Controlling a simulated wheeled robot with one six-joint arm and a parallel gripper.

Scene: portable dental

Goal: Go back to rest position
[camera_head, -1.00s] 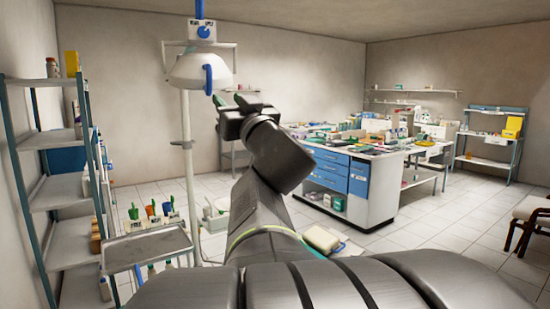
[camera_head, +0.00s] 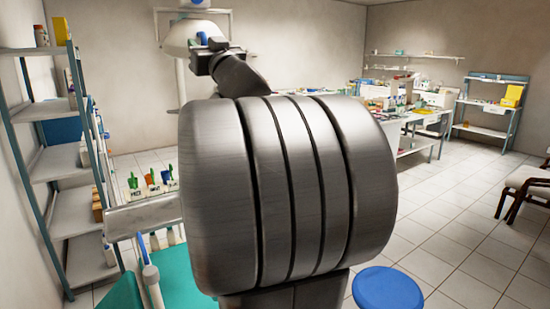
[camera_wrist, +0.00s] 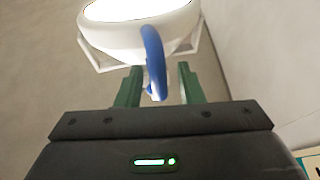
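My gripper (camera_wrist: 160,72) shows in the wrist view with its two green fingers apart and nothing held between them. In the head view my gripper (camera_head: 207,40) is high at the upper left, in front of the dental lamp. The white dental lamp (camera_wrist: 125,32) with its blue curved handle (camera_wrist: 153,55) is beyond the fingers in the wrist view. The handle lines up with the gap between the fingers, but no contact shows. My large grey arm link fills the middle of the head view and hides part of the room.
A shelf rack (camera_head: 72,180) stands at the left near a metal tray (camera_head: 145,214). A teal dental chair (camera_head: 185,278) is low in front. A blue stool (camera_head: 388,290) is at lower right. The tiled floor (camera_head: 450,235) at right is mostly clear, with a chair at its edge.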

